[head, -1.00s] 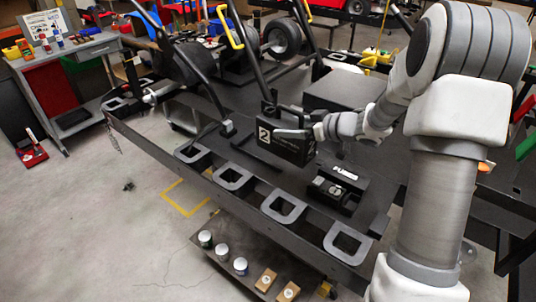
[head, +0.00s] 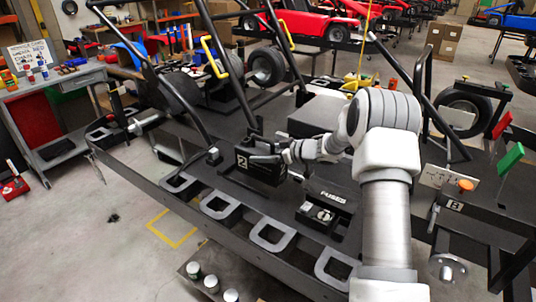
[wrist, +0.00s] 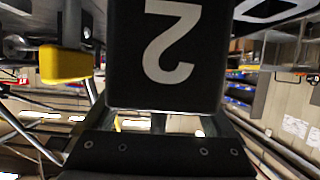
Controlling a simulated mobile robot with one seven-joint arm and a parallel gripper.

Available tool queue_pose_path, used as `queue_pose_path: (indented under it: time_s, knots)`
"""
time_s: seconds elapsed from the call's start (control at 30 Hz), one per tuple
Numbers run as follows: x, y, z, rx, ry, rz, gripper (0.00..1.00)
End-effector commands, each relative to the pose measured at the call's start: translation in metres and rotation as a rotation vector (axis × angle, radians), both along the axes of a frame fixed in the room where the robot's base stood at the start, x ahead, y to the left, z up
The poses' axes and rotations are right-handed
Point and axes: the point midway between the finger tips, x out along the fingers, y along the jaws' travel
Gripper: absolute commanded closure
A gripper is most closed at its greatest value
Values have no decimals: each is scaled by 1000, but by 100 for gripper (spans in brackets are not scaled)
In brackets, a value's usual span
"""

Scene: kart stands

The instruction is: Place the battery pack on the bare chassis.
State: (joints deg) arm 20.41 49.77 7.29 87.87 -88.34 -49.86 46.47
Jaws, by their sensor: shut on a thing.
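The battery pack (head: 262,168) is a black box with a white "2" on one face. My gripper (head: 268,157) is shut on its upper part. In the wrist view the battery pack (wrist: 165,60) fills the middle, its "2" upside down, above the dark gripper (wrist: 158,124). The bare chassis (head: 190,165) is the long, flat black frame with a dark deck and grey loops along its near edge. The pack is over the chassis deck, between the upright tubes and the fuse box. I cannot tell whether its underside touches the deck.
A black fuse box (head: 325,205) sits on the deck to the right of the pack. Black tubes with yellow grips (head: 214,57) rise behind and left of it. A grey bench (head: 55,80) stands at the far left.

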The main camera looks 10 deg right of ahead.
Motion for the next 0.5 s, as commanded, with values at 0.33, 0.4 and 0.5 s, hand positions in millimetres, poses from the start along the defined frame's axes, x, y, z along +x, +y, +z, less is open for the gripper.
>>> queue_pose_path:
  time_s: [0.33,0.4,0.5]
  knots:
    - [3,1,-22,6,-6,0,100]
    - [4,1,-30,7,-7,0,100]
    - [4,2,-36,6,-8,1,100]
